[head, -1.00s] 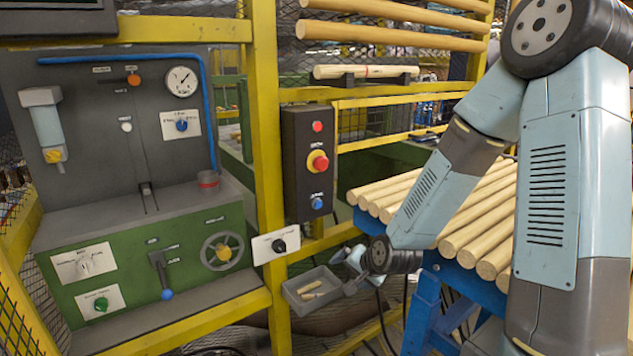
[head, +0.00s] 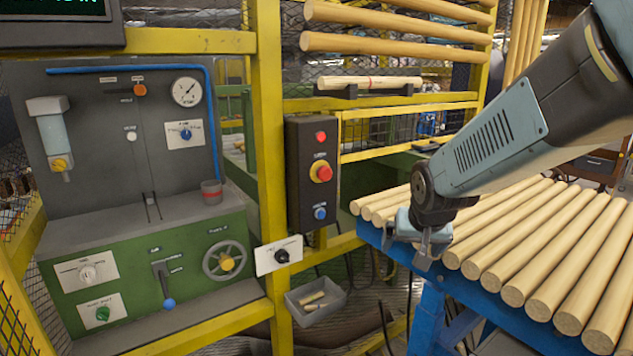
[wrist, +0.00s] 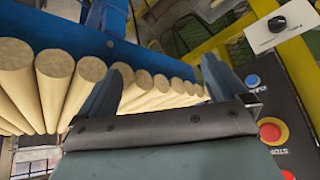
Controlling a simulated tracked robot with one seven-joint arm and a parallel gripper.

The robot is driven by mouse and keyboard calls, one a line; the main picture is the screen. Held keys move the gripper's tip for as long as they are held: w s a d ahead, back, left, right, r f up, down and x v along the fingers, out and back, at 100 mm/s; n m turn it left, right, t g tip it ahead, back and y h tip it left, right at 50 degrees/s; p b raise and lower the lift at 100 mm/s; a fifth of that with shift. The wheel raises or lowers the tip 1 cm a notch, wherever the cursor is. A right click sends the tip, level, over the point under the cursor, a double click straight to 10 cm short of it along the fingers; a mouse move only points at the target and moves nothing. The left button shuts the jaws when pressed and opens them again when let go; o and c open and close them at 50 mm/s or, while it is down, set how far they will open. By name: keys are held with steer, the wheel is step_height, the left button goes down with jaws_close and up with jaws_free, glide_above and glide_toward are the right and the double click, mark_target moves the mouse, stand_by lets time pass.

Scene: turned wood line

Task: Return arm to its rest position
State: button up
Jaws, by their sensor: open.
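My gripper (head: 428,258) hangs at the end of my blue-grey arm, in front of the near left corner of the blue table with the wooden rods. In the wrist view my gripper (wrist: 165,85) shows two grey fingers spread apart with nothing between them. Its fingers point past the row of rod ends toward the blue table edge. In the head view the arm comes in from the upper right and slopes down to the left over the rods.
Wooden rods (head: 545,245) lie on a blue table (head: 375,235). A control box (head: 312,175) with a red stop button hangs on a yellow frame (head: 268,150). A grey bin (head: 318,300) with short wood pieces sits below. A green and grey machine panel (head: 105,130) stands left.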

steer(key=s+d+r, duration=0.2)
steer(key=s+r, duration=0.2)
steer(key=s, duration=0.3)
steer(key=s+d+r+n, duration=0.1)
steer(key=s+r, duration=0.4)
steer(key=s, duration=0.2)
steer(key=shift+s+d+r+n+g, duration=0.3)
steer(key=shift+s+d, duration=0.05)
steer(key=shift+d, duration=0.05)
steer(key=shift+c, duration=0.4)
